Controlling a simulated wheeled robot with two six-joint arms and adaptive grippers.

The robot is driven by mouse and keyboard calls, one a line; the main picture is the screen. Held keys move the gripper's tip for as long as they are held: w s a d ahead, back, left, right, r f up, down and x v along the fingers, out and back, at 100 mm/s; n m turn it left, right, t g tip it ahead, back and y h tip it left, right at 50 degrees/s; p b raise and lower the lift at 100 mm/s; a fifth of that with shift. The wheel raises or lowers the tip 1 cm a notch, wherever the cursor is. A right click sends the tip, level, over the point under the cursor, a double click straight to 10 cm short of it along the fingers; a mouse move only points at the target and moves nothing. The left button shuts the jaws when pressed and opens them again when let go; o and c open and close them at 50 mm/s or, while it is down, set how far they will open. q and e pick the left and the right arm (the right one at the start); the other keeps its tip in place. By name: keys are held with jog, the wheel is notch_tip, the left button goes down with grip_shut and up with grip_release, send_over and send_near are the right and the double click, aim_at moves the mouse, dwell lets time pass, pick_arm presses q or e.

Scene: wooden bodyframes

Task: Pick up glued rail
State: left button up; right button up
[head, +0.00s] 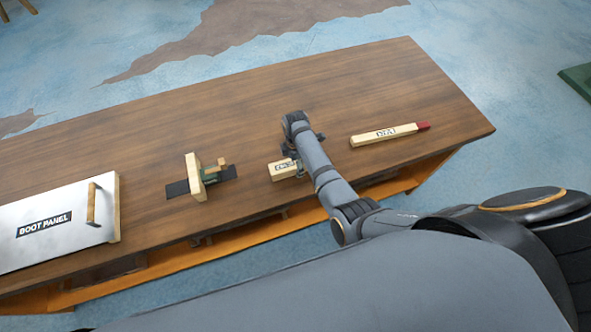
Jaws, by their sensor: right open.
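A pale wooden rail (380,136) with a dark label and a red end (423,126) lies flat on the table, to the right of my right arm. The label is too small to read surely. My right gripper (300,157) is open, low over the table and left of this rail, apart from it. It is at a short pale wooden piece (282,169) with a dark label. My arm partly hides this piece, and I cannot tell whether the fingers touch it. My left gripper is out of view.
The brown wooden table (230,120) has free room along its back. A wooden block with a small green clamp-like fixture (207,176) stands on a dark mat, left of centre. A metal boot panel (60,220) with a wooden handle lies at the left.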

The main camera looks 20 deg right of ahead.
jog(key=shift+r, duration=0.15)
jog(key=shift+c, duration=0.4)
jog(key=shift+c, duration=1.4)
grip_shut()
jog(key=shift+r, duration=0.1)
